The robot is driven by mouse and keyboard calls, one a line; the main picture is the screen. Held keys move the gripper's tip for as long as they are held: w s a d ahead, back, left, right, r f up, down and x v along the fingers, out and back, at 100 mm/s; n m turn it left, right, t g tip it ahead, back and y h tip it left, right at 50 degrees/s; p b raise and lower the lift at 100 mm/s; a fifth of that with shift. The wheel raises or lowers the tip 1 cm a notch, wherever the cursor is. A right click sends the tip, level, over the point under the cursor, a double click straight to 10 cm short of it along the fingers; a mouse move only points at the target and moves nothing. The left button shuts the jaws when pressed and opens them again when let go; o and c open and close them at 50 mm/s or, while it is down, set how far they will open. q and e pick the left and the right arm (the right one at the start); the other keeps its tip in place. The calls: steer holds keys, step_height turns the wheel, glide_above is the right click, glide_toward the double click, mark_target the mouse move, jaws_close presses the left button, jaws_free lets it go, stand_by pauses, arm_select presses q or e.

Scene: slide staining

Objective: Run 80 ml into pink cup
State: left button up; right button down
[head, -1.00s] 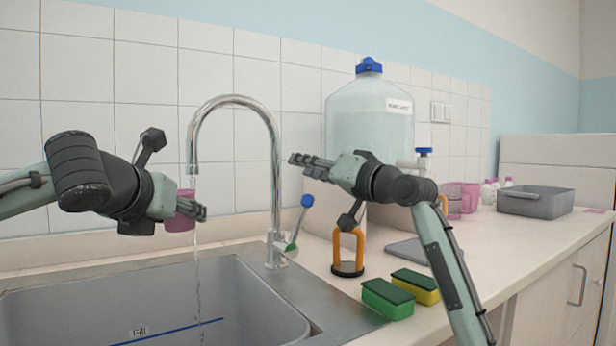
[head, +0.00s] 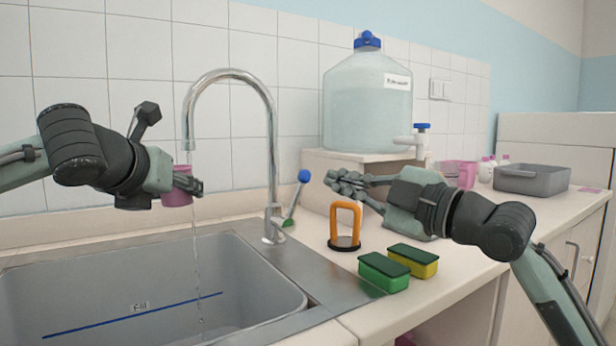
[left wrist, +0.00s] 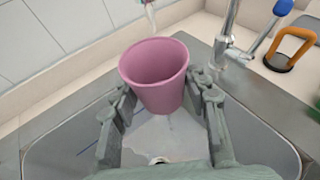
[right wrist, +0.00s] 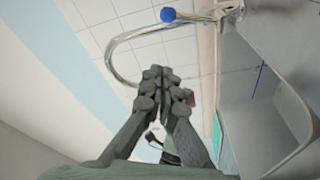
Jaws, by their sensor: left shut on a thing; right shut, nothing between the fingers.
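My left gripper (head: 190,185) is shut on the pink cup (head: 176,193) and holds it upright, high over the sink, by the tap spout. In the left wrist view the cup (left wrist: 157,72) sits between the fingers, and I see no water in it. A thin water stream (head: 196,260) runs from the tap (head: 228,76) into the sink. It seems to pass beside or behind the cup. The tap lever (head: 297,195) has a blue knob and tilts right. My right gripper (head: 345,185) is shut and empty, right of the lever; its closed fingers also show in the right wrist view (right wrist: 160,90).
The grey sink (head: 262,270) has a blue "fill" line. An orange-handled object (head: 346,222) and green and yellow sponges (head: 383,272) stand on the counter. A large water container (head: 367,110) with a blue-topped spigot, pink cups and a grey tray (head: 530,180) are further right.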

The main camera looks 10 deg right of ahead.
mark_target(306, 175)
steer(key=w+a, duration=0.3)
steer(key=w, duration=0.7)
steer(key=shift+w+a+f+n, duration=0.2)
steer(key=shift+w+f+n, duration=0.15)
steer(key=shift+f, duration=0.1)
steer(key=shift+w+d+f+m, duration=0.2)
steer(key=shift+d+m, duration=0.25)
steer(key=shift+m, duration=0.15)
steer(key=shift+w+d+f+m, duration=0.1)
steer(key=shift+w+d+m, duration=0.05)
steer(key=shift+d+m, duration=0.35)
steer(key=shift+a+r, duration=0.1)
